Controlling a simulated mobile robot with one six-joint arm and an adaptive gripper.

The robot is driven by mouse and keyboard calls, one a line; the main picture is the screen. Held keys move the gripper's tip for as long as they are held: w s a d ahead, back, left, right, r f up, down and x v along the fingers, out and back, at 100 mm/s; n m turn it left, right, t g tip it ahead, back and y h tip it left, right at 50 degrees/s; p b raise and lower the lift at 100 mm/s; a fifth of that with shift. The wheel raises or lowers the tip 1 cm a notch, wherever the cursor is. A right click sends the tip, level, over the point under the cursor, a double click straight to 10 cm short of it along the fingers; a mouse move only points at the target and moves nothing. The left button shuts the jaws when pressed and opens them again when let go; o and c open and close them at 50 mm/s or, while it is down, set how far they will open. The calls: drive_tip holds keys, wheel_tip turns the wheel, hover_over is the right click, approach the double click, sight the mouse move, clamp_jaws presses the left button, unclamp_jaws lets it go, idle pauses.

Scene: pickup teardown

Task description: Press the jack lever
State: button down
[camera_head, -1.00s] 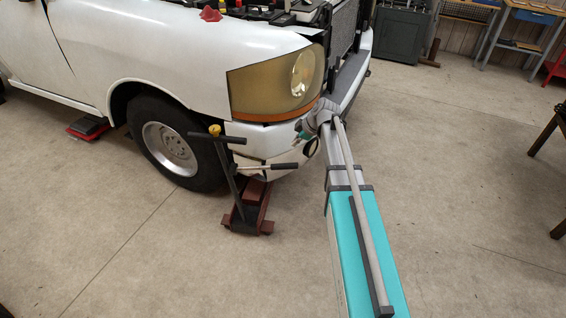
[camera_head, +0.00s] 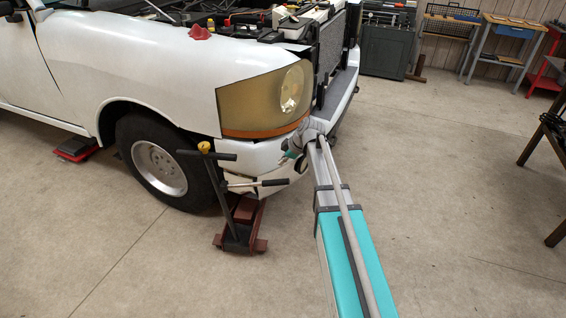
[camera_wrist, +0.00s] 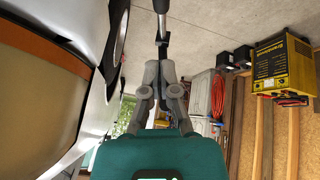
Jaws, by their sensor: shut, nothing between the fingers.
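The jack (camera_head: 240,228) is a dark red floor jack on the concrete by the truck's front wheel. A black T-handle (camera_head: 215,175) with a yellow knob rises from it, leaning. My gripper (camera_wrist: 161,52) is shut and empty. In the head view it is small and partly hidden near the bumper, above the lever's grip.
The white truck's bumper and headlight (camera_head: 265,100) are close beside my arm. The front wheel (camera_head: 160,165) stands left of the jack. Workbenches (camera_head: 500,45) line the back, with a yellow machine (camera_wrist: 283,66) in the wrist view. The floor at right is mostly clear.

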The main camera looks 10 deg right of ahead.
drive_tip(key=b, duration=0.6)
hover_over(272, 181)
drive_tip(key=s, duration=0.1)
drive_tip(key=f, duration=0.6)
drive_tip(key=shift+d+f, duration=0.15)
drive_tip(key=shift+d, duration=0.05)
drive_tip(key=shift+w+d+f+b, duration=0.1)
drive_tip(key=shift+d+f+b, duration=0.2)
drive_tip(key=shift+f+b, duration=0.55)
drive_tip(key=shift+d+f+b, duration=0.25)
drive_tip(key=shift+f+b, duration=0.45)
drive_tip(key=shift+f, duration=0.2)
drive_tip(key=shift+a, duration=0.2)
drive_tip(key=shift+d, duration=0.1)
drive_tip(key=shift+f, duration=0.15)
